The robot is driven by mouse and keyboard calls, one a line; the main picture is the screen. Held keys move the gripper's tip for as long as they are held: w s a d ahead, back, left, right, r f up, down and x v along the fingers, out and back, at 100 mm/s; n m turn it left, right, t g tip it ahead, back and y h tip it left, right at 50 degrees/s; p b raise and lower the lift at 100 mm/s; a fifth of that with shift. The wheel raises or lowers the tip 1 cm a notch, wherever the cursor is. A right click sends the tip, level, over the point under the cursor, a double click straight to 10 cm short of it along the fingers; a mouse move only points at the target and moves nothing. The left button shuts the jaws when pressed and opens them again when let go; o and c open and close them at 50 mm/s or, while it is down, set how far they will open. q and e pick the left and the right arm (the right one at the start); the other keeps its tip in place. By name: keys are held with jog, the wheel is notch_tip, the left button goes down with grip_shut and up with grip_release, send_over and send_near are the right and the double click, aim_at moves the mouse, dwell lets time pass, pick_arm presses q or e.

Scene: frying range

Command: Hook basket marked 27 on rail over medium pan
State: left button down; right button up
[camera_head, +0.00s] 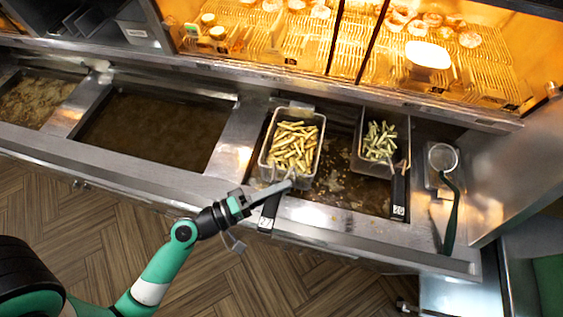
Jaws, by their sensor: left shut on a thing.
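The basket marked 27 (264,160) is a wire basket full of golden fries, over the left part of the right-hand oil pan (345,195). Its dark handle points to the front and carries a tag (265,224) that reads 27. My left gripper (286,186) comes in from the front left and is shut on the basket's handle near the basket's front wall. The back of the basket is close to the rear rail (300,106); I cannot tell whether it is hooked there. My right gripper is out of view.
A second basket (408,130) with fries is at the right of the same pan, its tagged handle pointing forward. A wide oil pan (155,130) and another pan (35,98) are to the left, both without baskets. A round skimmer (442,157) lies at the right. Heated shelves line the back.

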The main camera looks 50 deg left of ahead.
pick_arm(q)
jog(key=shift+s+d, duration=0.15)
jog(key=shift+d, duration=0.05)
jog(key=shift+w+a, duration=0.4)
jog(key=shift+w, duration=0.2)
jog(key=w+a+f+b, duration=0.2)
jog(key=w+a+b, duration=0.1)
jog(key=w+a, duration=0.4)
jog(key=shift+w+a, duration=0.2)
jog(key=shift+w, duration=1.4)
jog(key=shift+f+b, duration=0.75)
jog(key=shift+b, duration=0.05)
jog(key=c, duration=0.6)
grip_release()
jog(key=shift+f, duration=0.1)
jog(key=shift+o, duration=0.2)
jog(key=shift+s, duration=0.15)
